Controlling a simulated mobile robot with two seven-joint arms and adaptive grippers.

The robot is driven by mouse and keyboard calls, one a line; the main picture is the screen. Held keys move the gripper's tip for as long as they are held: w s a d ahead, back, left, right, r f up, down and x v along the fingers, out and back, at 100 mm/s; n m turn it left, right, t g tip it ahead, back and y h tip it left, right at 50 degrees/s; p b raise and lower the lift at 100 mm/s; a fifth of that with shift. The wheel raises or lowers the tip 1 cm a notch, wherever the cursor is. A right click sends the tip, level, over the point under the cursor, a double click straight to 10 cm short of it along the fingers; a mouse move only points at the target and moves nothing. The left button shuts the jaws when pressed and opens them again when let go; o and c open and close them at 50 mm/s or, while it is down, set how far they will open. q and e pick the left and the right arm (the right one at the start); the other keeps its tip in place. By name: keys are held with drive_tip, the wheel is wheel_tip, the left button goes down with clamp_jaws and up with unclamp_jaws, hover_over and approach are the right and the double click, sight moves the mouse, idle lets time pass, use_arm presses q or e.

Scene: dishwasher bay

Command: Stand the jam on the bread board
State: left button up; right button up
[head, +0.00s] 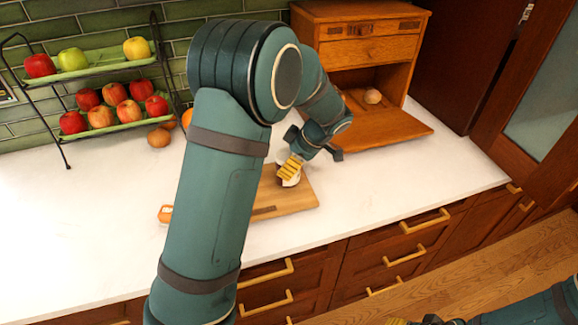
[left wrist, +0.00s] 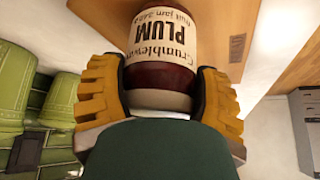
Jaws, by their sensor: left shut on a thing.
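The plum jam jar (left wrist: 163,75) has dark contents and a white label reading PLUM; it fills the left wrist view. My left gripper (head: 290,168) is shut on it, with its yellow ribbed fingers on either side. In the head view the jar's white label (head: 291,181) shows just below the fingers, over the wooden bread board (head: 297,200). The board also shows beside the jar in the left wrist view (left wrist: 225,45). I cannot tell whether the jar touches the board. My right gripper (head: 402,322) is cut off at the bottom edge.
A wooden bread bin (head: 368,50) with its flap down holds a roll (head: 373,97). A two-tier rack (head: 100,60) of apples stands back left. An orange-and-white item (head: 165,214) lies by my arm. White counter (head: 400,185) is clear at the right.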

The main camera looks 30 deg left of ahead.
use_arm(q)
drive_tip(key=shift+f, duration=0.45)
drive_tip(key=o, duration=1.3)
drive_tip(key=shift+o, duration=0.2)
drive_tip(key=p+v, duration=0.1)
drive_tip(key=v, duration=1.1)
drive_tip(key=shift+s, duration=0.1)
